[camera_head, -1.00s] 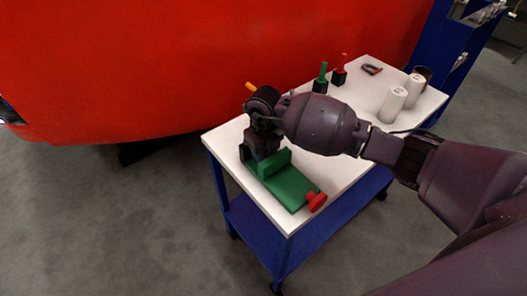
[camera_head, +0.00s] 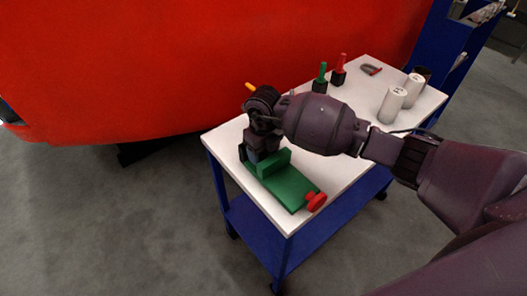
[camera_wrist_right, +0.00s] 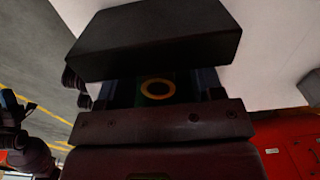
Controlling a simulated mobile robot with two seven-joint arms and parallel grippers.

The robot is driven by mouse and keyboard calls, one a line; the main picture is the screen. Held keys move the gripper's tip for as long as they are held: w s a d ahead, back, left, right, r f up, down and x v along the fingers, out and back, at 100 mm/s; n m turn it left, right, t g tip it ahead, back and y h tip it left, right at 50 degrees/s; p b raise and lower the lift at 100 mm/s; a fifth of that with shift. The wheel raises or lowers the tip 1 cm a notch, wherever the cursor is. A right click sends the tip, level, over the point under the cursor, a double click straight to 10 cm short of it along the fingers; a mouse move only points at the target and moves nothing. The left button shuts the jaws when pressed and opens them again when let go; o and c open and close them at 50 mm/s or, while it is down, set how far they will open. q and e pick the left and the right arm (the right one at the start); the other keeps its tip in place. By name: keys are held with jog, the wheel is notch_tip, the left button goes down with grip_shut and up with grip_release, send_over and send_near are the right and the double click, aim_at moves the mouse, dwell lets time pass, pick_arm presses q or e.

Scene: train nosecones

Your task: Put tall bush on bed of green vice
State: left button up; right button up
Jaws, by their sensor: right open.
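The green vice (camera_head: 290,187) lies on the near left part of the white cart top, its red handle (camera_head: 316,202) towards the front. My right gripper (camera_head: 259,156) points down over the back end of the vice and is open. In the right wrist view a yellowish ring (camera_wrist_right: 157,89), which looks like the top end of the tall bush, shows between the open fingers with green of the vice around it. The hand hides the bush in the head view, and I cannot tell whether it touches a finger.
Green-handled (camera_head: 321,78) and red-handled (camera_head: 340,68) tools stand at the cart's back edge. Two white cylinders (camera_head: 391,105) stand at the right, near a dark cup (camera_head: 424,74). A horseshoe-shaped piece (camera_head: 371,69) lies behind them. A large red body (camera_head: 150,70) rises behind the cart.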

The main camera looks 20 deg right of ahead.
notch_tip(320, 180, up, 12)
jog(key=p, duration=0.1)
jog(key=shift+f, duration=0.1)
dwell(0.5)
